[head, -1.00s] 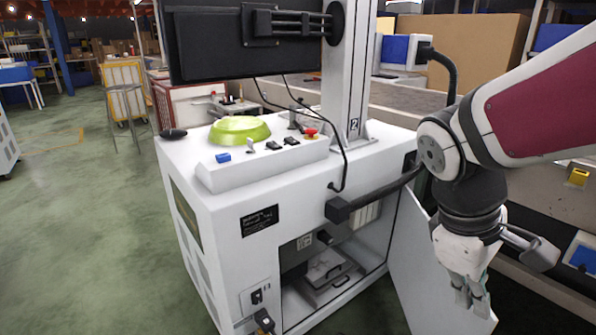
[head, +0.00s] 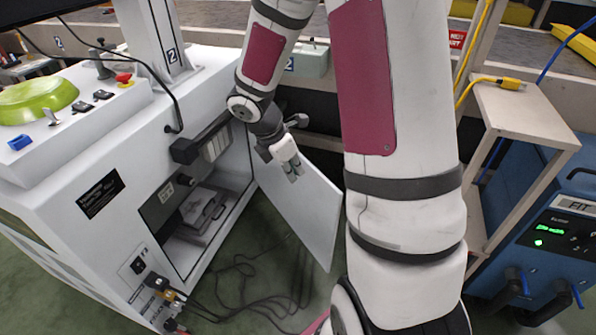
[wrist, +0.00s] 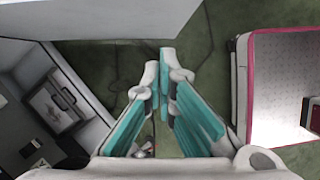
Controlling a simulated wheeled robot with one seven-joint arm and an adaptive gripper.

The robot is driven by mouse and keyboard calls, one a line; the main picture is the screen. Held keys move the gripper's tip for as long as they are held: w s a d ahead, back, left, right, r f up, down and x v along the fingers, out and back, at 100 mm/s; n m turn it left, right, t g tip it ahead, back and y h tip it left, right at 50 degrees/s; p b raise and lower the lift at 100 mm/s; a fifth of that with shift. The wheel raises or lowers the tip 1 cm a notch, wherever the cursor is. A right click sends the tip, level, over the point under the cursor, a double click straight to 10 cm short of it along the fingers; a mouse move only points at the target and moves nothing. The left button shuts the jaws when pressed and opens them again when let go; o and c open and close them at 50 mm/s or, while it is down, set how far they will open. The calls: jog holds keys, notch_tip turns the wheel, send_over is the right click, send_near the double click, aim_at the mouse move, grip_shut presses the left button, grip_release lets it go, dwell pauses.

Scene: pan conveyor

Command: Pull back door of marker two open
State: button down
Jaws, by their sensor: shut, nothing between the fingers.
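The white marker machine (head: 95,165) labelled 2 stands at the left in the head view. Its white back door (head: 305,215) is swung well open, and the compartment (head: 205,200) with a grey fixture inside is exposed. My gripper (head: 294,172) is at the door's upper part, fingers pointing down. In the wrist view, the teal-padded fingers (wrist: 165,55) are close together at the tips and hold nothing. The white door panel (wrist: 130,25) is beside them at the upper left. I cannot tell whether they touch it. My arm hides part of the area right of the door.
Black cables (head: 250,285) lie on the floor below the door. A wooden stand (head: 520,115) and a blue machine with a green display (head: 555,235) are at the right. The conveyor (head: 400,60) runs behind. A green bowl-like part (head: 40,98) sits on top of the marker machine.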

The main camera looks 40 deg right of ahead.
jog(key=b, duration=0.4)
send_near(317, 182)
jog(key=s+a+f, duration=0.4)
jog(key=shift+d+f+b, duration=0.1)
jog(key=shift+d+b, duration=0.4)
jog(key=shift+d, duration=1.35)
jog(key=d+n+t+p, duration=0.1)
jog(key=d+n+p, duration=0.3)
jog(key=d+p, duration=1)
jog(key=shift+d+n+t, duration=0.3)
jog(key=shift+d+t, duration=0.1)
jog(key=shift+d, duration=3.9)
jog(key=shift+a, duration=0.1)
